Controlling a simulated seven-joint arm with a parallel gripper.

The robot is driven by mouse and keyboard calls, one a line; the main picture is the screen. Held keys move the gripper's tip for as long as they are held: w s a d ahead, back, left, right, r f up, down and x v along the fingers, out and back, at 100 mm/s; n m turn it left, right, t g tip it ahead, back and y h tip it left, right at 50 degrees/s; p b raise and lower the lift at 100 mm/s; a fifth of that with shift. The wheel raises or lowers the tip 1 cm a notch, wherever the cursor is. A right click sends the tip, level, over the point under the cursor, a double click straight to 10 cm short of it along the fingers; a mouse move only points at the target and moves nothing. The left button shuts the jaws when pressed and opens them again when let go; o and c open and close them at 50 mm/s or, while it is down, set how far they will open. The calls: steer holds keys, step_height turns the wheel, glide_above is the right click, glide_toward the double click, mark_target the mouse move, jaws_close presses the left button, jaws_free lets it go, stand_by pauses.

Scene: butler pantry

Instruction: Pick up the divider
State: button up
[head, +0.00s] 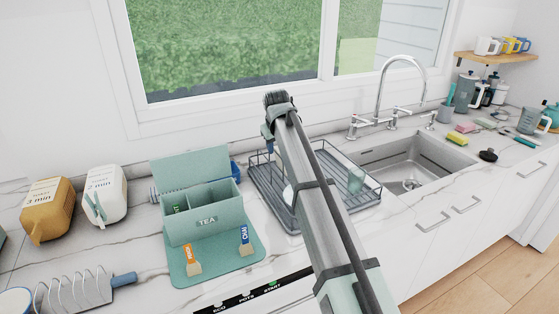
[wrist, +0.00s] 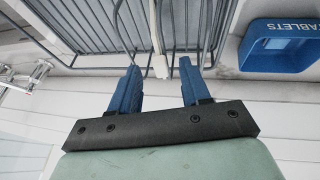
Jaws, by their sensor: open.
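A green tea box (head: 205,224) with an open lid stands on the counter left of the dish rack. Upright divider walls (head: 190,203) split its inside into compartments. I cannot tell whether one of these is the divider meant. My gripper (head: 269,146) is over the back of the rack, right of the box and away from it. In the wrist view my gripper (wrist: 159,66) has its two blue fingers apart, with a pale upright strip showing between them. I cannot tell what the strip is or whether it touches a finger.
The wire dish rack (head: 262,196) lies under my arm, with the sink (head: 410,165) to its right. A blue bin marked TABLETS (wrist: 283,47) is right of my gripper in the wrist view.

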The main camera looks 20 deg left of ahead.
steer(key=shift+x, duration=0.9)
steer(key=shift+c, duration=0.4)
jaws_close()
